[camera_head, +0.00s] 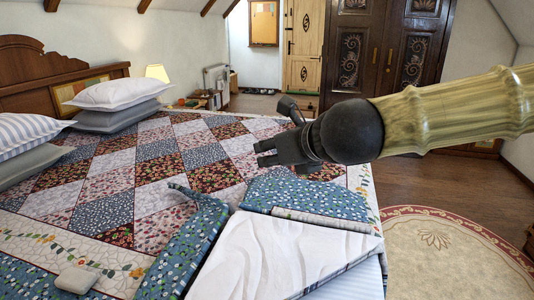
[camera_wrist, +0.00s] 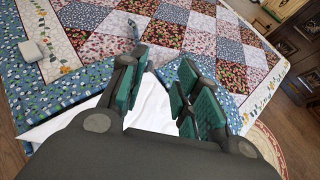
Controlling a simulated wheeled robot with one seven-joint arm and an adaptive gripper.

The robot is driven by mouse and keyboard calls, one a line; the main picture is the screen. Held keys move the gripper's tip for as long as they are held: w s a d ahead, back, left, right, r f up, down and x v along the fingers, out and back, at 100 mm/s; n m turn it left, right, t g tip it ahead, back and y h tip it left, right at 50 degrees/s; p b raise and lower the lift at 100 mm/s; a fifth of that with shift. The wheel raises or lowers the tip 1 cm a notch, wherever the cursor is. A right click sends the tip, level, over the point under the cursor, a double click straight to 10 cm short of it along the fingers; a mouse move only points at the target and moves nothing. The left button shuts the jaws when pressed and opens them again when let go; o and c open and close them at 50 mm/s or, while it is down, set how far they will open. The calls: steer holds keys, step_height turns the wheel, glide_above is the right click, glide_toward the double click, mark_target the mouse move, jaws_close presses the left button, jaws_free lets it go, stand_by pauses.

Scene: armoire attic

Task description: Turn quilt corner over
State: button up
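The patchwork quilt (camera_head: 150,175) covers the bed. Its near corner is folded back, with the blue floral border showing as a flap (camera_head: 300,195) beside a bare white area (camera_head: 275,250). A second blue floral strip (camera_head: 187,245) stands up in a ridge left of the white area. My gripper (camera_head: 262,153) is above the quilt, just beyond the folded flap, with its fingers pointing left. In the wrist view the fingers (camera_wrist: 158,95) are spread apart with nothing between them. The quilt (camera_wrist: 185,35) and white cloth (camera_wrist: 152,105) show beyond and between them.
A small beige block (camera_head: 77,280) lies on the quilt at the near left; it also shows in the wrist view (camera_wrist: 32,51). Pillows (camera_head: 120,95) lie by the wooden headboard (camera_head: 45,70). A round rug (camera_head: 440,250) and open floor lie to the right. A dark armoire (camera_head: 385,50) stands behind.

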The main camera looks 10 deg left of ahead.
steer(key=v, duration=0.7)
steer(key=shift+s+d, duration=0.25)
steer(key=shift+s, duration=0.1)
steer(key=shift+r, duration=0.25)
